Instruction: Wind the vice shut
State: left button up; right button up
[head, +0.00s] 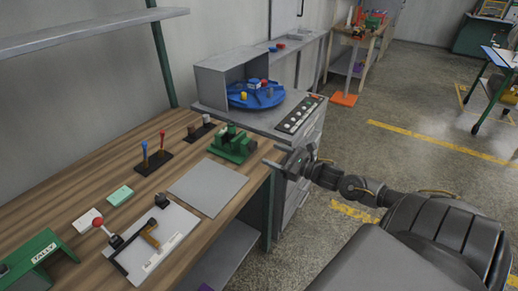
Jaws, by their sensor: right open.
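A green vice (232,145) stands on the wooden bench near its right end. Its jaws and handle are too small to tell how far open it is. My right gripper (276,163) is open and empty, just to the right of the vice near the bench's right end. Its fingers point left toward the vice, and a gap seems to lie between them. My left gripper is not in view.
A grey plate (207,187) lies in front of the vice. Red and blue levers (153,157) stand to its left. A grey cabinet (270,118) with a blue turntable (256,95) stands behind. Open floor (400,160) lies to the right.

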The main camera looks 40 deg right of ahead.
aim_at(255, 148)
jog(key=p+x, duration=0.1)
jog(key=x, duration=0.5)
jog(key=shift+w+a, duration=0.15)
jog(key=shift+w, duration=0.1)
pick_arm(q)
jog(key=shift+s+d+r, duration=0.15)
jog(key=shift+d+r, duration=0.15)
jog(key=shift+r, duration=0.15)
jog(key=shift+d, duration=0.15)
pick_arm(e)
jog(key=shift+c, duration=0.7)
jog(key=c, duration=0.8)
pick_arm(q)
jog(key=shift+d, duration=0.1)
pick_arm(e)
jog(key=shift+c, duration=0.2)
